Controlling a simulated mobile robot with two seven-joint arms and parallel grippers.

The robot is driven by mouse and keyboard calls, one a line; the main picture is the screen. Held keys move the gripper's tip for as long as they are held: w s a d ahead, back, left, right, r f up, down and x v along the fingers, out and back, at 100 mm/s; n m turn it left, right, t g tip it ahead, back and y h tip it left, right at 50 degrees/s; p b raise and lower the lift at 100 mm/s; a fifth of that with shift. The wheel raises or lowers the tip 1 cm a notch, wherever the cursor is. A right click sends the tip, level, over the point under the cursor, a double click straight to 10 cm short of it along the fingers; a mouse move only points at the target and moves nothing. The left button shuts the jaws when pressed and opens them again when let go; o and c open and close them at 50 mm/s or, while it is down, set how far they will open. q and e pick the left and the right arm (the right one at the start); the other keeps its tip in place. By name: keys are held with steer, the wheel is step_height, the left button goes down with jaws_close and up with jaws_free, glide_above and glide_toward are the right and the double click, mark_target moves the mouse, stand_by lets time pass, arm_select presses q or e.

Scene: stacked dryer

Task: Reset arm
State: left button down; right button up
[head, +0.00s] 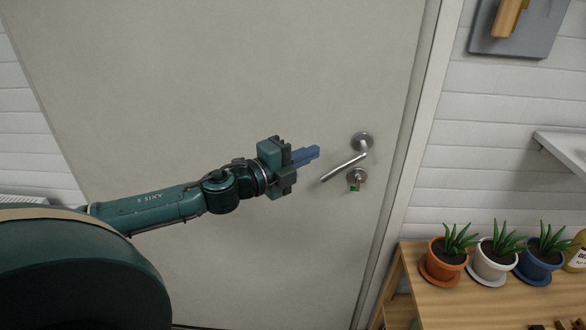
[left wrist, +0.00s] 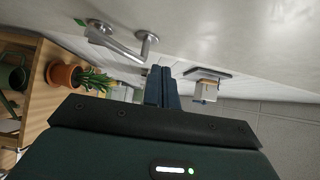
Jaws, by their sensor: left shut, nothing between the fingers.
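My left arm comes in from the left in the head view, stretched out in front of the door. My left gripper (head: 306,156) is shut and empty, its blue fingers together and pointing right. The fingers also show shut in the left wrist view (left wrist: 161,86). They are a little left of the door's metal lever handle (head: 345,167) and look apart from it. The handle also shows in the left wrist view (left wrist: 115,43). My right gripper is in neither view.
A pale door (head: 230,80) fills most of the head view and looks closed. A wooden table (head: 490,305) with several potted plants, one in an orange pot (head: 447,255), stands at the lower right. A white shelf (head: 565,148) juts from the right wall.

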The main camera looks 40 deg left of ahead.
arm_select(q)
steer(key=shift+d+b+v, duration=0.1)
steer(key=shift+b+v, duration=0.1)
steer(key=shift+v, duration=0.75)
steer(key=shift+d+b+v, duration=0.15)
steer(key=shift+b+v, duration=0.05)
steer(key=shift+v, duration=0.7)
steer(key=shift+s, duration=0.15)
steer(key=s+d+f+n+g+y, duration=0.1)
steer(key=s+f+n, duration=0.15)
steer(key=f, duration=0.35)
steer(key=s+d+f+n+g+y+p, duration=0.1)
steer(key=s+f+n, duration=0.1)
steer(key=f+n, duration=0.3)
steer(key=s+d+f+n+g+y, duration=0.1)
steer(key=s+f+n, duration=0.15)
steer(key=f, duration=0.35)
steer(key=s+d+f+n+g+p, duration=0.1)
steer(key=s+d+f+n+g, duration=0.2)
steer(key=s+d+f+n, duration=0.5)
steer(key=s+d+f, duration=0.2)
steer(key=d+f, duration=0.1)
steer(key=d, duration=0.3)
steer(key=shift+s+d+f+g+h, duration=0.25)
steer(key=shift+s+d+g+h, duration=0.05)
steer(key=shift+s+h, duration=0.1)
